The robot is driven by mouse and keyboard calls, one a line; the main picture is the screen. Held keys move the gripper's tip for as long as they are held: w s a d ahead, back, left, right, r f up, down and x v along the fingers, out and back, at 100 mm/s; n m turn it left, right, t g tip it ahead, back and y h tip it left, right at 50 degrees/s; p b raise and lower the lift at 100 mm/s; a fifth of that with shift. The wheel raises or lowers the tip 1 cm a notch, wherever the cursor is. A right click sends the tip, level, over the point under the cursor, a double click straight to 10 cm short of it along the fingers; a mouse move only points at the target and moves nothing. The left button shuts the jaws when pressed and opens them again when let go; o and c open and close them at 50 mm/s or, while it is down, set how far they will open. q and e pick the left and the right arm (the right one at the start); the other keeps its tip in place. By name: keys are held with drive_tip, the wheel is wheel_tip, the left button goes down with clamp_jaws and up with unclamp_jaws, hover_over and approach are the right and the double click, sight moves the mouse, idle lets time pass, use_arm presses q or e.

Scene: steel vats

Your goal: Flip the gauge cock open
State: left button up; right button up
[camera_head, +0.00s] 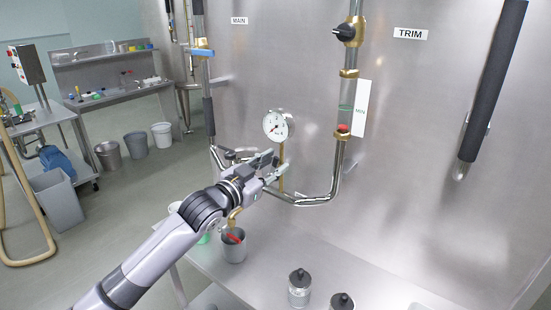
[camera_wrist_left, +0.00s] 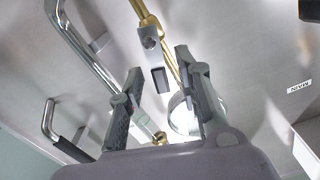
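The round white pressure gauge (camera_head: 278,125) stands on the steel wall, on a thin brass pipe (camera_head: 282,182) that runs down behind my left gripper. My left gripper (camera_head: 271,165) is just below the gauge, its two fingers apart. In the left wrist view the gripper (camera_wrist_left: 158,68) is open, and the brass gauge pipe (camera_wrist_left: 172,60) crosses ahead of it. A small dark lever (camera_wrist_left: 160,80), which looks like the cock's handle, shows between the fingers, with gaps on both sides. I cannot tell its depth. In the head view the cock is hidden by the gripper. My right gripper is not in view.
A bent steel pipe (camera_head: 322,199) runs close below the gripper and up to the sight tube at right. A steel cup (camera_head: 233,247) with a red item and black-topped jars (camera_head: 299,288) stand on the bench below. A sink counter (camera_head: 115,93) is behind at left.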

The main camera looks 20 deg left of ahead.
use_arm(q)
drive_tip(key=shift+w+d, duration=0.25)
drive_tip(key=shift+w, duration=0.35)
drive_tip(key=shift+c, duration=0.3)
clamp_jaws()
